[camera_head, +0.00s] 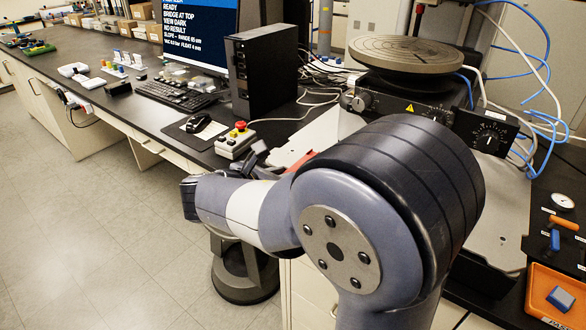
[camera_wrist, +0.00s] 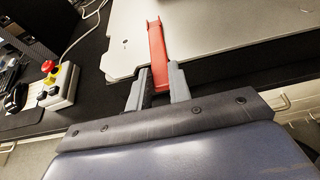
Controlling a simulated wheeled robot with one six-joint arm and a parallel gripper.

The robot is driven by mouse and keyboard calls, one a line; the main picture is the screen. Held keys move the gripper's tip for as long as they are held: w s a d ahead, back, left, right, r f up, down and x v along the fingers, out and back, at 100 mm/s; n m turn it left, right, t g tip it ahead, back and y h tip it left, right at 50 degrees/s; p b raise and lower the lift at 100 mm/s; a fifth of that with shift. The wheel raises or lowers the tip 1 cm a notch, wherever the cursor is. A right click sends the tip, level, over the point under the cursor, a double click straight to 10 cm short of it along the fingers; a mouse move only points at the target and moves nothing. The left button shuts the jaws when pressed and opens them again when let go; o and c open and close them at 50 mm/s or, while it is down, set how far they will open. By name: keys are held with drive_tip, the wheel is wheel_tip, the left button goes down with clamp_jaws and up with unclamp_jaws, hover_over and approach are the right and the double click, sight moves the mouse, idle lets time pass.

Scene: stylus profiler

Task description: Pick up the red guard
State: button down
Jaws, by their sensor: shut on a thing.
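The red guard (camera_wrist: 156,44) is a long narrow red piece in the wrist view, with its near end between the fingers of my gripper (camera_wrist: 158,84). My gripper is shut on that near end. The guard's far end reaches over the pale grey plate (camera_wrist: 215,35); I cannot tell whether it touches the plate. In the head view a small part of the red guard (camera_head: 301,161) shows behind my arm. The rest of it there is hidden by my arm, and my gripper (camera_head: 255,158) is partly hidden too.
A control box with a red button (camera_head: 236,141) stands left of my gripper, near the mouse (camera_head: 198,123) and a black computer tower (camera_head: 268,72). A round platform (camera_head: 405,53) stands behind my arm. An orange tray (camera_head: 541,284) lies at the right.

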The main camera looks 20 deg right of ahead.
wheel_tip(320, 180, up, 10)
drive_tip(key=p, duration=0.1)
drive_tip(key=c, duration=1.8)
unclamp_jaws()
clamp_jaws()
wheel_tip(320, 180, up, 5)
drive_tip(key=p, duration=0.6)
drive_tip(key=shift+w+f, duration=0.1)
drive_tip(key=shift+w, duration=0.05)
